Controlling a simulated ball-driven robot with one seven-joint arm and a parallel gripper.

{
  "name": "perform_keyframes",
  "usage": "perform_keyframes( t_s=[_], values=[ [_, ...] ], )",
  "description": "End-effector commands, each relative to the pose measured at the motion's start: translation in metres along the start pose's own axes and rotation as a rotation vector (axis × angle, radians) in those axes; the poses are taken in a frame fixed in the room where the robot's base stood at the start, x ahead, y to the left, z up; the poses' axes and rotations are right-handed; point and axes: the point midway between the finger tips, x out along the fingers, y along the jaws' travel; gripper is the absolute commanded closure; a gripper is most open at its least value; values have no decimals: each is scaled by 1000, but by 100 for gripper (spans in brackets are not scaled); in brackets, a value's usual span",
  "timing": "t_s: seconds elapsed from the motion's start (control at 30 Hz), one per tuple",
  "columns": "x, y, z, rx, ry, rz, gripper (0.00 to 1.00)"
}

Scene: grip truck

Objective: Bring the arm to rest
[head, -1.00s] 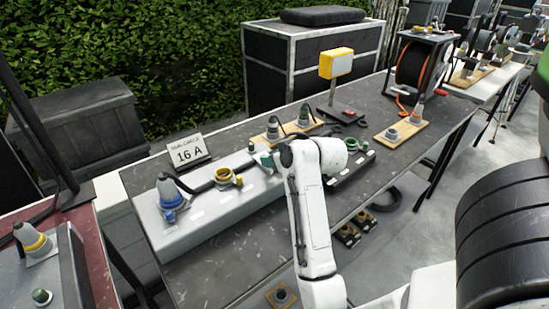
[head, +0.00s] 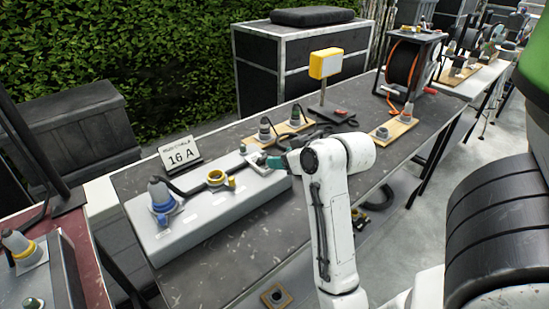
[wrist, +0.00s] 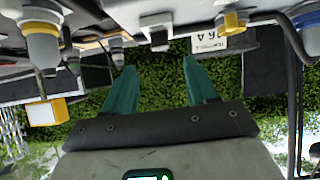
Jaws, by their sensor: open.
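My gripper (head: 259,160) has teal fingers and is at the end of my white arm, over the far right end of the light grey box (head: 200,222) on the table. In the wrist view its fingers (wrist: 158,70) stand apart with nothing between them. The arm is bent at the elbow and reaches across the dark table. The gripper is to the right of the yellow-ringed connector (head: 217,178); whether it touches anything is unclear.
A blue connector (head: 161,197) and a "16 A" sign (head: 180,154) are left of the gripper. Plugs on a wooden board (head: 280,134), a yellow box on a stand (head: 325,63) and a cable reel (head: 405,68) are behind it. The table's front left is largely bare.

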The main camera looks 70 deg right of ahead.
Motion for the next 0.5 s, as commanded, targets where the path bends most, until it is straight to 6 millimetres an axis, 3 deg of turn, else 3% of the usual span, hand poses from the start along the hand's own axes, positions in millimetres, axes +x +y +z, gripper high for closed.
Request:
perform_keyframes(
  t_s=[0.2, 0.5],
  values=[
    [-18, 0, 0, 0, -1, 0, 43],
    [-20, 0, 0, 0, -1, -1, 43]
  ],
)
